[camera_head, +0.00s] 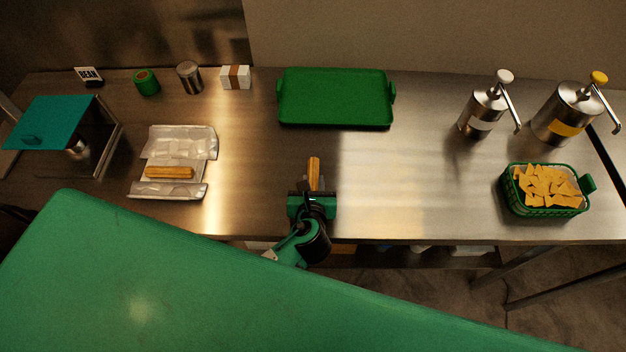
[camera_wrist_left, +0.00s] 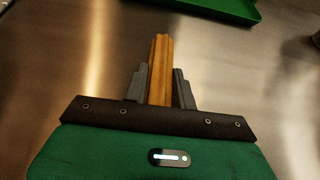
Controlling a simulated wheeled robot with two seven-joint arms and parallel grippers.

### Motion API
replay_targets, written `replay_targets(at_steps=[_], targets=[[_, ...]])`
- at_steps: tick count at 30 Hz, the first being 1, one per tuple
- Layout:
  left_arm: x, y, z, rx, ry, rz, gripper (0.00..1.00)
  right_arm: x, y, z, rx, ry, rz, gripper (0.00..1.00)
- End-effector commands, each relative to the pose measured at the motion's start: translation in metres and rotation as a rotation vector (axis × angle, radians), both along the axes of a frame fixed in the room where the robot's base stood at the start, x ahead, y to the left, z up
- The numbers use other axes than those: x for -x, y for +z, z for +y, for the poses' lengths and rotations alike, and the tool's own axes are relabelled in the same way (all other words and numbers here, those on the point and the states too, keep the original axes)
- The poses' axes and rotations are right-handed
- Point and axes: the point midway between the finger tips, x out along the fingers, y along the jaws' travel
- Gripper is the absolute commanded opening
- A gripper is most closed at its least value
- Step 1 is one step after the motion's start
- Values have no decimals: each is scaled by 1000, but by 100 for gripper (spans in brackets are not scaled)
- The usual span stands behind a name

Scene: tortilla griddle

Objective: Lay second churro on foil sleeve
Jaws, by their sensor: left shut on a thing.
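One churro (camera_head: 169,172) lies on the foil sleeve (camera_head: 180,143), on the left part of the counter. My left gripper (camera_head: 313,188) is shut on a second churro (camera_head: 314,168), over the counter to the right of the foil. In the left wrist view this churro (camera_wrist_left: 160,68) stands out forward between the two grey fingers of the gripper (camera_wrist_left: 160,90). Its near end is hidden by the gripper. How high it is above the counter I cannot tell. My right gripper does not show.
A green tray (camera_head: 335,121) lies at the back middle. A teal-topped metal box (camera_head: 50,120) stands left of the foil. Two pump dispensers (camera_head: 483,112) and a green basket of chips (camera_head: 545,205) are at the right. The counter between foil and gripper is clear.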

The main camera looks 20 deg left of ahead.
Motion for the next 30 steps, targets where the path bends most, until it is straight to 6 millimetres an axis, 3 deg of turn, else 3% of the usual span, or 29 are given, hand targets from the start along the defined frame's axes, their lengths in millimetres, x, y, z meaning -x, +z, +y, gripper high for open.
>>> replay_targets(at_steps=[8, 11, 21, 30], targets=[[-1, 19, 0, 2, 1, -4, 1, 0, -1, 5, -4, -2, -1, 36], [-1, 40, 0, 4, 0, -6, 1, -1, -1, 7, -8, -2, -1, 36], [-1, 140, 0, 4, 0, -8, 1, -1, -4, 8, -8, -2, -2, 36], [-1, 192, 0, 1, 0, -3, 1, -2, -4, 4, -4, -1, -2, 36]])
